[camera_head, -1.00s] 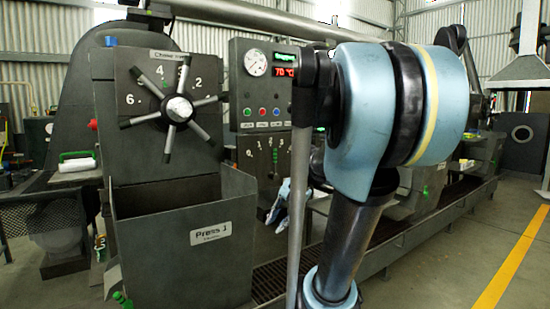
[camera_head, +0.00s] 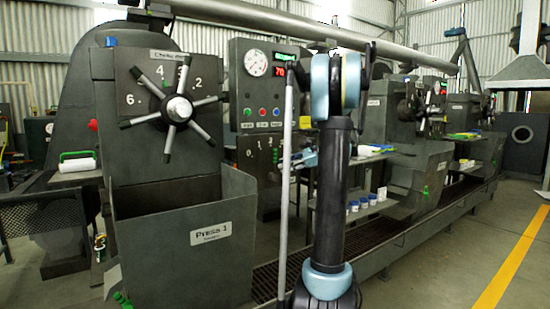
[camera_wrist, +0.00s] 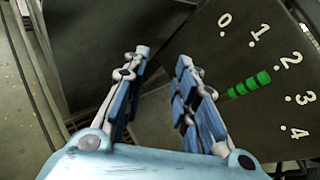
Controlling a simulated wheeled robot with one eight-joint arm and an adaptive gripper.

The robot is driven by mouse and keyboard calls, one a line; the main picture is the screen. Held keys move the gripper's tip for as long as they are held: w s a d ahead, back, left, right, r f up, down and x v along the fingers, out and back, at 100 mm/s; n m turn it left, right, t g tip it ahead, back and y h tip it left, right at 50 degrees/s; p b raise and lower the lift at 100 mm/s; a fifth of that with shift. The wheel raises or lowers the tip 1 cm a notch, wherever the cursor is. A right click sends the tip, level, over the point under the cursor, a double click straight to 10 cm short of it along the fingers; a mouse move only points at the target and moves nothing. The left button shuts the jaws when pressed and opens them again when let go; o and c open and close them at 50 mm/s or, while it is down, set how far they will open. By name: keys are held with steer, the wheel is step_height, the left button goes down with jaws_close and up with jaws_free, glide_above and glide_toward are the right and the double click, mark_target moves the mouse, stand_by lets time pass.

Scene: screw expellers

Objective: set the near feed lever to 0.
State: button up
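The feed lever panel (camera_wrist: 235,60) has a dark face with white numbers 0 to 4 and fills the right of the wrist view. The lever's green ribbed handle (camera_wrist: 250,84) points roughly toward the 2. My gripper (camera_wrist: 163,58) is open and empty, its two blue-padded fingers apart. The handle is just right of the right finger, not between the fingers. In the head view the lever panel (camera_head: 249,154) is below the gauge box, and my gripper (camera_head: 304,158) is to its right, partly hidden by my arm.
Press 1's hopper box (camera_head: 205,240) and the spoked choke wheel (camera_head: 179,108) stand left of the lever panel. A gauge box (camera_head: 262,85) with buttons is above it. A shelf with white-and-blue jars (camera_head: 363,202) and further presses (camera_head: 410,125) are to the right.

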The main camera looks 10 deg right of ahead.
mark_target(275, 161)
steer(key=w+d+r+m+t+y, duration=0.25)
steer(key=w+d+m, duration=0.25)
steer(key=w+d, duration=0.7)
steer(key=shift+t+y, duration=0.25)
steer(key=shift+y, duration=0.1)
steer(key=x, duration=1)
steer(key=f+x, duration=0.1)
steer(key=x, duration=0.5)
steer(key=shift+s+a, duration=0.2)
steer(key=shift+s, duration=0.05)
jaws_close()
